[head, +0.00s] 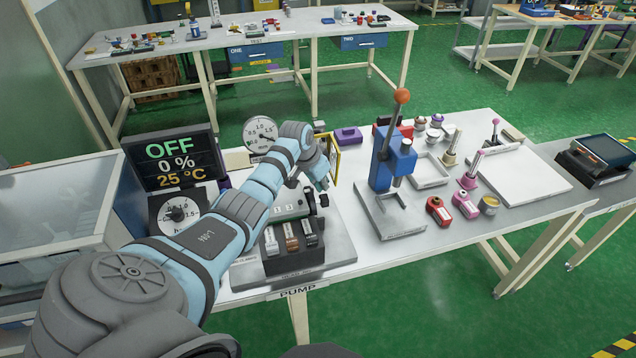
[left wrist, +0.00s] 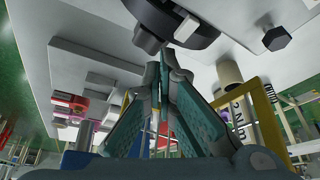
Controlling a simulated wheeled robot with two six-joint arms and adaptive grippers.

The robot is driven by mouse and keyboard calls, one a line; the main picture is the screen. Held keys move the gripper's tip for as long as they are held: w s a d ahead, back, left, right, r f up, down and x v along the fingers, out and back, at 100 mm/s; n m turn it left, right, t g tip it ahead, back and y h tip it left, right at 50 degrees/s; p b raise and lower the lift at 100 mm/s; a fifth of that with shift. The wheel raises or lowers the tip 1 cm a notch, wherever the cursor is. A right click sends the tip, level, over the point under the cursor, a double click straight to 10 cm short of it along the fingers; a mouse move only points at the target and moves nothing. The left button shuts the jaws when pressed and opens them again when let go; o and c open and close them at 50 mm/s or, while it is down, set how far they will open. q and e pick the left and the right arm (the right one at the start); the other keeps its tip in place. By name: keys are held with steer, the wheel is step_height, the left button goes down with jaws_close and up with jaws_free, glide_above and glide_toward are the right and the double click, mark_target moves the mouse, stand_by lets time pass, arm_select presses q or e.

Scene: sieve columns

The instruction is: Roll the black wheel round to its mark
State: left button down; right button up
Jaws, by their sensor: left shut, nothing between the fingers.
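The black wheel (left wrist: 205,32) shows at the top of the left wrist view, partly cut off by the frame edge. A pale bar lies on its face, and a dark round stub (left wrist: 147,41) stands out beside it. My left gripper (left wrist: 166,58) is shut and empty, with its fingertips close to the wheel's edge; I cannot tell whether they touch. In the head view my left gripper (head: 323,182) is at the right end of the pump unit (head: 290,205), above a small black knob (head: 323,200). The wheel's mark cannot be made out. My right gripper is not in view.
A display (head: 172,162) reads OFF, 0 % and 25 °C. A dial gauge (head: 179,213) stands below it and another (head: 260,133) behind the arm. A yellow-framed sign (head: 330,150) stands close behind my gripper. A blue press (head: 391,165) stands to the right.

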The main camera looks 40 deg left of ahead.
arm_select(q)
steer(key=shift+f+b, duration=0.3)
steer(key=shift+f, duration=0.2)
steer(key=shift+r+p, duration=0.15)
steer(key=shift+p, duration=0.3)
steer(key=shift+d, duration=0.1)
steer(key=shift+s+d+p, duration=0.2)
steer(key=shift+p, duration=0.65)
stand_by(0.5)
steer(key=shift+s+d+r+p, duration=0.1)
steer(key=shift+p, duration=0.2)
steer(key=shift+s+d+p, duration=0.2)
steer(key=shift+d+p, duration=0.15)
steer(key=shift+p, duration=0.5)
stand_by(0.6)
steer(key=shift+s+d+f+p, duration=0.25)
steer(key=shift+d+f+p, duration=0.1)
steer(key=shift+p, duration=0.15)
stand_by(0.9)
